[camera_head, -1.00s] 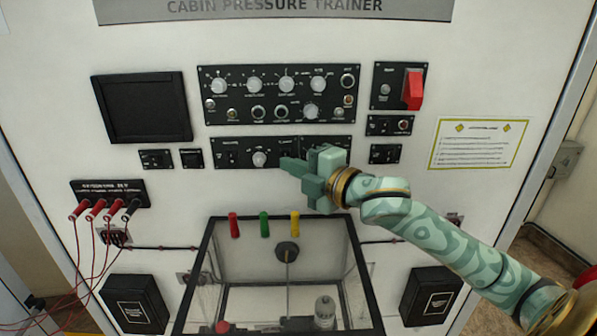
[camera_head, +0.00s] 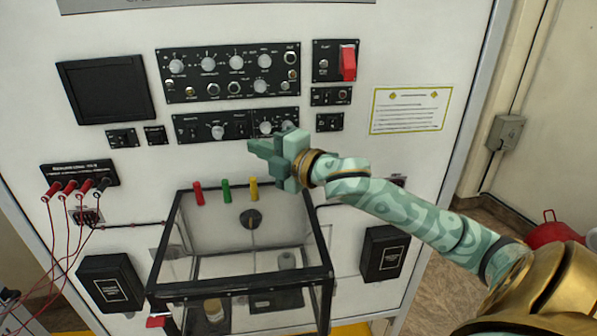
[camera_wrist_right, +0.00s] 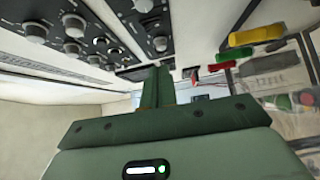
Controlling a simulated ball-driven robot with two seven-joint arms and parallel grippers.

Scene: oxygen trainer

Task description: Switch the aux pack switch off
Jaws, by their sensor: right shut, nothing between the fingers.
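The white trainer's front carries several black switch panels, with labels too small to read, so I cannot tell which switch is the aux pack one. A long lower panel (camera_head: 237,127) has knobs and small switches. My right gripper (camera_head: 252,147) is shut and empty, just below and in front of that panel's middle, pointing left. Whether it touches the panel cannot be told. In the right wrist view its closed fingers (camera_wrist_right: 157,88) point toward the panel front, with knobs at upper left. My left gripper is not in view.
A larger knob panel (camera_head: 230,75) sits above, and a red-guarded switch (camera_head: 348,62) is at upper right. A clear box with a black frame (camera_head: 240,285) juts out below, with red, green and yellow handles (camera_head: 226,190) above it. Red cables (camera_head: 68,250) hang at left.

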